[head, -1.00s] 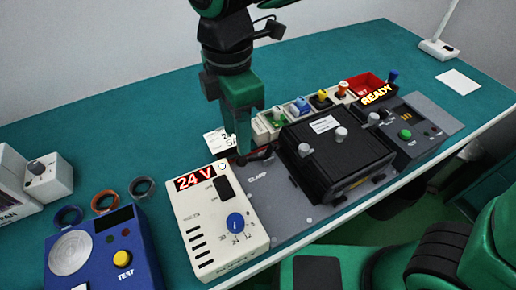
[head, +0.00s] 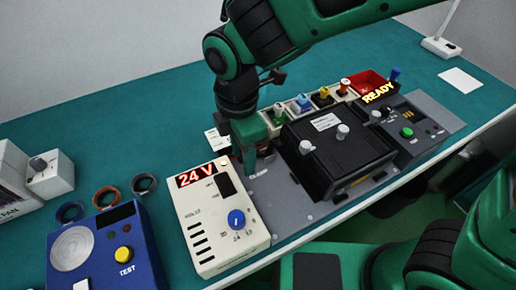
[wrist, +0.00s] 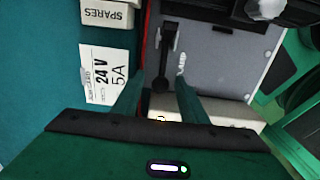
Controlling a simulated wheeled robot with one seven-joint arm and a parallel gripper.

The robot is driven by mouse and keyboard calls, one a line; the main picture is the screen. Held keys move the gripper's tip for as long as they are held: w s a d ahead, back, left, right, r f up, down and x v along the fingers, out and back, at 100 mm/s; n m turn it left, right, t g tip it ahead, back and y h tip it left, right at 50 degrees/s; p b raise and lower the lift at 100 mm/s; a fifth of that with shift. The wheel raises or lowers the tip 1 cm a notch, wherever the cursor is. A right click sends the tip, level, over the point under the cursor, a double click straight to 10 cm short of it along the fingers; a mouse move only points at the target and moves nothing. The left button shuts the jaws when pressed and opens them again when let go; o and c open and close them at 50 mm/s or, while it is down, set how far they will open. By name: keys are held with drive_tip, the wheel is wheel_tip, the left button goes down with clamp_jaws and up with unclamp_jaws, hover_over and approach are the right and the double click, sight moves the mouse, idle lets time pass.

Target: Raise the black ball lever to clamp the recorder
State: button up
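The black recorder (head: 345,158) sits on the grey clamp plate (head: 290,205), with light knobs on top. The black ball lever (wrist: 161,70) shows in the wrist view, its arm running up from the ball, beside the "CLAMP" print on the plate. My gripper (wrist: 160,92) is open, with one green finger on each side of the ball; I cannot tell whether either touches it. In the head view my gripper (head: 248,168) is low at the plate's left end and mostly hides the lever.
A white 24 V supply (head: 220,222) stands close at the gripper's left. A blue test unit (head: 105,255) is further left. Spares bins (head: 305,108) line the back, and a READY panel unit (head: 410,130) stands right. A "24 V 5A" card (wrist: 105,75) lies beside the plate.

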drive_tip(key=c, duration=0.9)
drive_tip(key=shift+r, duration=0.1)
drive_tip(key=shift+c, duration=0.2)
